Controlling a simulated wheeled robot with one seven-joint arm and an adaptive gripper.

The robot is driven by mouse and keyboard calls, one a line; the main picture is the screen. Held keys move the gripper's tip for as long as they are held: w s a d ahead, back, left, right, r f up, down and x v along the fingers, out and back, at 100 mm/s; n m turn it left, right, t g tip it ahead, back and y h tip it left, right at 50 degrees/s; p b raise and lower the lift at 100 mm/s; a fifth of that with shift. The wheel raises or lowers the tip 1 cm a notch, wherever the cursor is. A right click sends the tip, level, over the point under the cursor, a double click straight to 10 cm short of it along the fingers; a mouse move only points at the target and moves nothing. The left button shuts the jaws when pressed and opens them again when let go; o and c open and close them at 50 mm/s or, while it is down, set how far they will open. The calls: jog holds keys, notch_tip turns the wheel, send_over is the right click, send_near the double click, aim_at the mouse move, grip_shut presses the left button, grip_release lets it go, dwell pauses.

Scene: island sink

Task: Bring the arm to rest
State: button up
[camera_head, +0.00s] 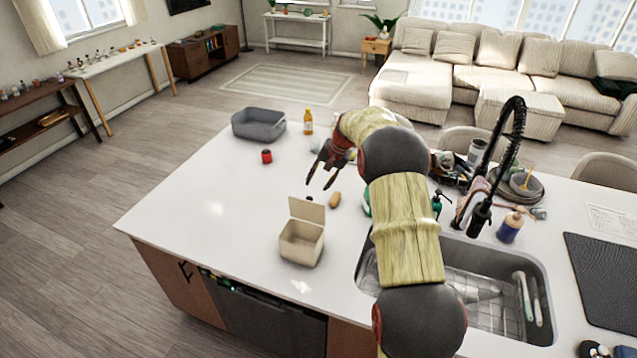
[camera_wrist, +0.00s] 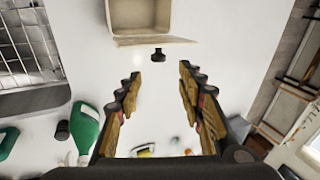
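My gripper (camera_head: 319,186) is held over the island counter (camera_head: 210,205), with its fingers pointing down toward the front left. In the wrist view my gripper (camera_wrist: 159,73) has its two fingers spread wide, with nothing between them. A beige box (camera_head: 301,243) with its lid raised stands on the counter in front of the gripper. It also shows at the top of the wrist view (camera_wrist: 140,14). A small black object (camera_wrist: 159,54) lies by the lid, beyond the fingertips. My arm reaches across the sink side and hides part of the counter.
A brown oblong item (camera_head: 334,200) lies near the gripper. The sink (camera_head: 490,290) and black faucet (camera_head: 512,125) are at right. The counter's left part is clear.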

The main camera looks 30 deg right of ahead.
jog(key=shift+d, duration=0.1)
jog(key=shift+g, duration=0.5)
jog(key=s+f, duration=0.3)
jog(key=shift+a+f, duration=0.1)
jog(key=shift+a, duration=0.3)
jog(key=s+a+n+t+b, duration=0.1)
jog(key=s+a+n+b, duration=0.2)
jog(key=s+a+b, duration=0.4)
jog(key=s+a+n+h+b, duration=0.1)
jog(key=s+a+n+b, duration=0.2)
jog(key=s, duration=1.7)
jog(key=s+a+n+t+h+b, duration=0.1)
jog(key=s+a+n+b, duration=0.2)
jog(key=s+a+b, duration=0.8)
jog(key=s+a, duration=0.2)
jog(key=a, duration=0.3)
jog(key=shift+s+a+r+n+t+b, duration=0.3)
jog(key=shift+s+a+r+b, duration=0.05)
jog(key=shift+s, duration=0.05)
jog(key=shift+c, duration=1)
